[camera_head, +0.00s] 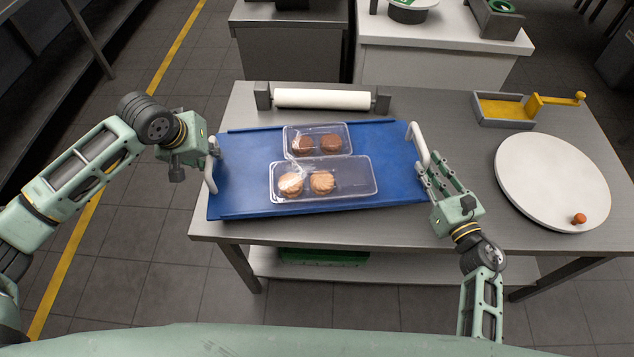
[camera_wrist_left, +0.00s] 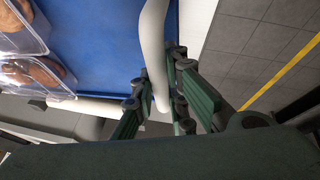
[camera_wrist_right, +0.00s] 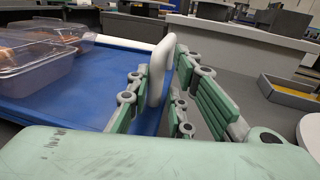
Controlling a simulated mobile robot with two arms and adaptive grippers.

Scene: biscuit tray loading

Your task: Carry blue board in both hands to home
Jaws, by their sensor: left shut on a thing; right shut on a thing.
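The blue board (camera_head: 240,180) has a white handle at each end and is over the grey table; I cannot tell how far above the top it is. Two clear trays with biscuits lie on it: the back tray (camera_head: 318,128) with two dark ones, the front tray (camera_head: 350,180) with two lighter ones. My left gripper (camera_head: 208,150) is shut on the left handle (camera_wrist_left: 154,50). My right gripper (camera_head: 424,168) is shut on the right handle (camera_wrist_right: 159,72). The handles are partly hidden by the fingers.
The grey table (camera_head: 450,120) is under the board. A white roller (camera_head: 322,99) on grey supports stands behind the board. At the right are a round white disc (camera_head: 550,180) with a small orange-brown knob and a yellow-floored tray (camera_head: 502,109). White and grey counters stand further back.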

